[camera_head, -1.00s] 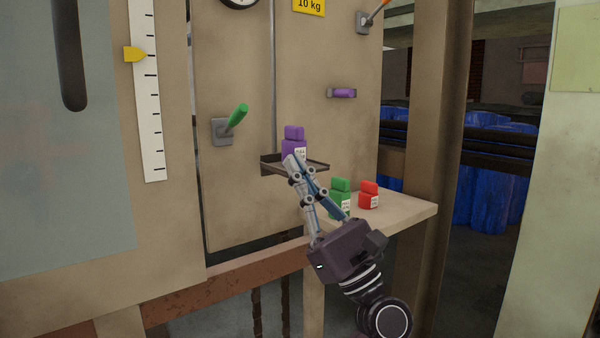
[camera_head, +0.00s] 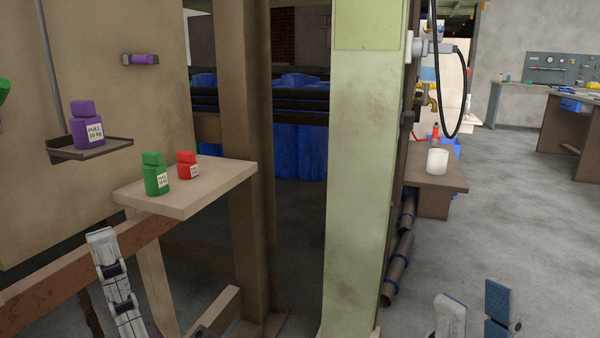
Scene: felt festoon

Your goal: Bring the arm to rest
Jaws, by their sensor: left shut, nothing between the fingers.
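My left gripper (camera_head: 104,246) is at the lower left of the head view, its fingers pointing up, shut and empty. It is in front of the wooden beam, below the small shelf and apart from the blocks. My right gripper (camera_head: 475,310) shows at the bottom right edge, its two fingers apart with nothing seen between them. The purple weight (camera_head: 86,126), labelled PULL 10 kg, stands on a small dark tray (camera_head: 110,146) on the panel. The green weight (camera_head: 154,177) and the red weight (camera_head: 187,165) stand on the wooden shelf (camera_head: 215,186).
A purple handle (camera_head: 141,60) is on the panel. A wooden post (camera_head: 250,130) and a pale green column (camera_head: 360,170) stand in the middle. A bench with a white cup (camera_head: 437,160) is to the right. The grey floor (camera_head: 520,200) at right is open.

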